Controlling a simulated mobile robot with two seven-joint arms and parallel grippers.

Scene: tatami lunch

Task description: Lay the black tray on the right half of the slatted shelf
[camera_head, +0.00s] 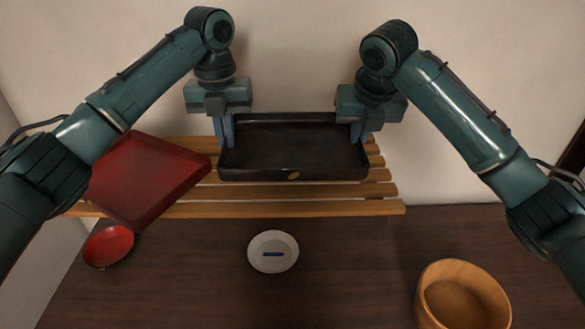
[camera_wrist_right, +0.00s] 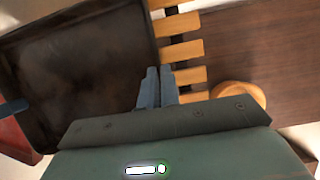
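The black tray (camera_head: 293,160) is a shallow rectangular tray with raised walls, level over the right half of the slatted wooden shelf (camera_head: 300,209). I cannot tell whether its underside touches the slats. My left gripper (camera_head: 226,132) is at its left wall, with fingers pointing down and apparently closed on the rim. My right gripper (camera_head: 360,132) is at its right wall. In the right wrist view the right gripper's fingers (camera_wrist_right: 158,88) are close together, pinching the edge of the tray (camera_wrist_right: 80,75). Slat ends show beyond that edge.
A red square tray (camera_head: 150,180) covers the left part of the shelf, close to the black tray's left side. On the dark table in front are a red bowl (camera_head: 108,246), a white dish (camera_head: 273,252) with a blue mark and a wooden tub (camera_head: 462,297). A wall stands behind.

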